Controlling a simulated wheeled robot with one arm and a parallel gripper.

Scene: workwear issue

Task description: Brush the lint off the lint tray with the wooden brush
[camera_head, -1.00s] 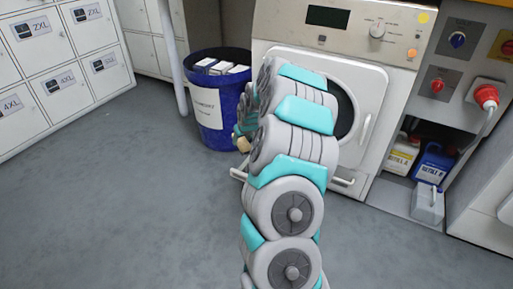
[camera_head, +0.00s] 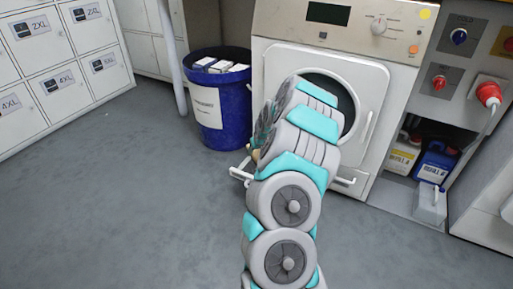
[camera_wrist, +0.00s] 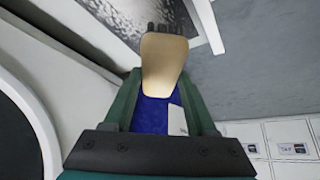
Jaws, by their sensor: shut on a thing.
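The wooden brush (camera_wrist: 165,65) shows in the wrist view with a pale tan body and dark bristles at its far end. My gripper (camera_wrist: 158,97) has green fingers and is shut on the brush. The lint tray (camera_wrist: 113,18), grey and speckled with a pale rim, lies at the upper left of the wrist view, beside the bristles. I cannot tell whether the bristles touch it. In the head view a white edge of the tray (camera_head: 239,174) sticks out low in front of the dryer. My arm hides the rest of it and most of my gripper and brush.
The white dryer (camera_head: 384,75) with a round door stands behind my arm. A blue bin (camera_head: 236,118) with white boxes is to its left. Yellow and blue canisters (camera_head: 436,163) stand in a low bay at right. Pale lockers (camera_head: 60,70) line the left; the grey floor is open.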

